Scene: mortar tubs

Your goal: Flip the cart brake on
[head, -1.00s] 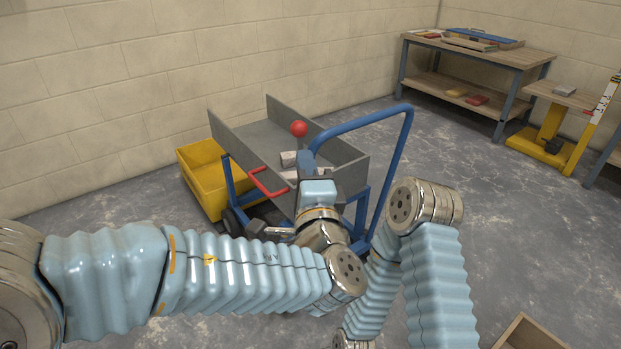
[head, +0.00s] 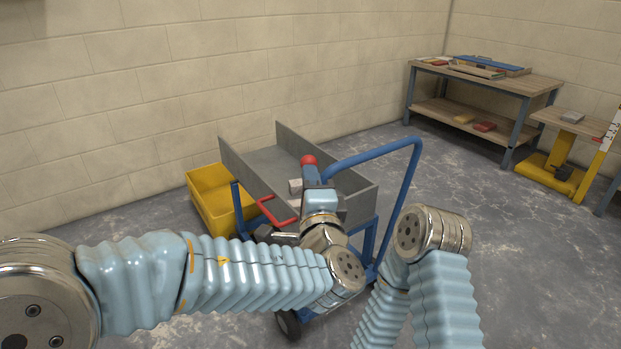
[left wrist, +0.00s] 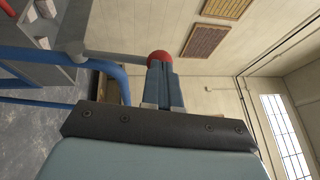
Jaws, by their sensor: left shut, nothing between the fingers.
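The cart (head: 255,166) is a grey tray on a blue frame with a blue push handle (head: 385,150). Its lever has a red ball knob (head: 308,160), which also shows in the left wrist view (left wrist: 159,57) at the end of a grey rod (left wrist: 110,55). My left gripper (head: 311,172) is shut and empty, its fingertips right at the knob. In the left wrist view the shut fingers (left wrist: 160,72) overlap the knob's lower edge; I cannot tell whether they touch. The lever's base is hidden behind my gripper in the head view. My right gripper is out of view.
A red bar handle (head: 277,212) sits on the cart's near side, and pale blocks (head: 295,187) lie in the tray. A yellow tub (head: 212,198) stands left of the cart. A workbench (head: 490,80) and a yellow lift stand (head: 560,175) are at the right. Floor between is clear.

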